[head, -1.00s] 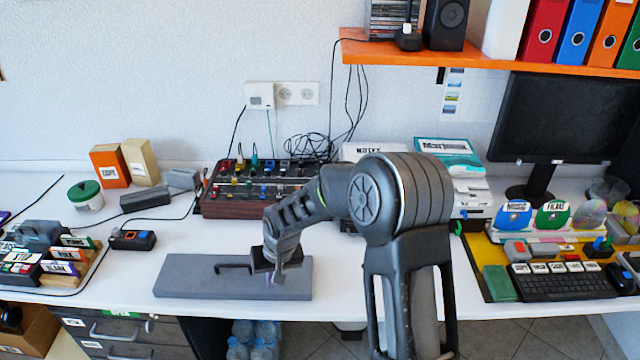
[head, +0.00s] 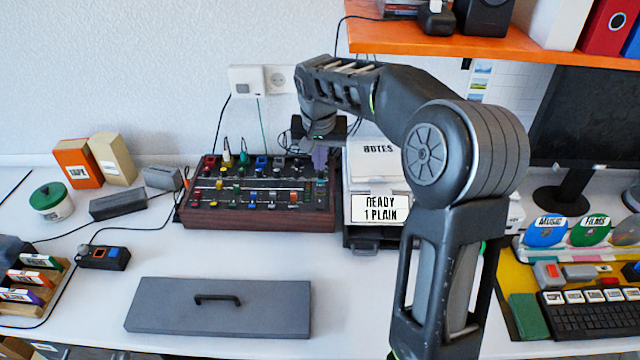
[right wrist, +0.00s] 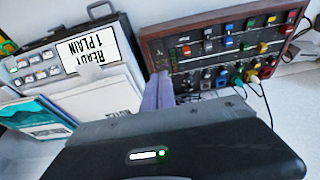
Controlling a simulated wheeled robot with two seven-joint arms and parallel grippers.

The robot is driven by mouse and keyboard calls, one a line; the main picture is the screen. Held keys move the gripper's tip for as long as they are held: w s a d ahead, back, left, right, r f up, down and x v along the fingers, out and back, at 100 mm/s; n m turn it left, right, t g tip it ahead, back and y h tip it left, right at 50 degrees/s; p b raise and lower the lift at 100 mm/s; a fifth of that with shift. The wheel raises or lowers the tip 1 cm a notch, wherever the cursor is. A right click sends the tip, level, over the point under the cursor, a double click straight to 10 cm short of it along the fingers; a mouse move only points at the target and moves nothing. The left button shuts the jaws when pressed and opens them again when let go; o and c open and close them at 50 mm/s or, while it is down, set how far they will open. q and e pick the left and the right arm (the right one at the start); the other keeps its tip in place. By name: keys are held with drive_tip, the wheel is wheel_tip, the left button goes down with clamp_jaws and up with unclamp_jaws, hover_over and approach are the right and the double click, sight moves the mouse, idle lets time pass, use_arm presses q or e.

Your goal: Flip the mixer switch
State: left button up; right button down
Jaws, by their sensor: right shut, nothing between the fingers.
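The mixer (head: 262,218) is a dark panel with wooden sides, covered in coloured knobs and sliders, at the back of the white desk. It also shows at the upper right in the right wrist view (right wrist: 152,46). My right gripper (head: 320,158) is above the mixer's far right corner, pointing down. Its purple fingers (right wrist: 158,92) are shut and empty, over the end of the panel in the wrist view. I cannot tell whether they touch it, nor which control is the switch. My left gripper is not in view.
A grey lid with a black handle (head: 260,318) lies at the desk's front. The orange shelf (head: 480,42) overhangs at upper right. Desk between lid and mixer is clear.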

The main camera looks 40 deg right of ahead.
sight(320, 201)
drive_tip(key=x, duration=0.4)
drive_tip(key=p+x, duration=0.1)
drive_tip(key=x, duration=0.4)
drive_tip(key=p+x, duration=0.1)
drive_tip(key=x, duration=0.3)
drive_tip(key=shift+s+a+f, duration=0.3)
drive_tip(key=shift+s+f, duration=0.05)
drive_tip(key=shift+f, duration=0.25)
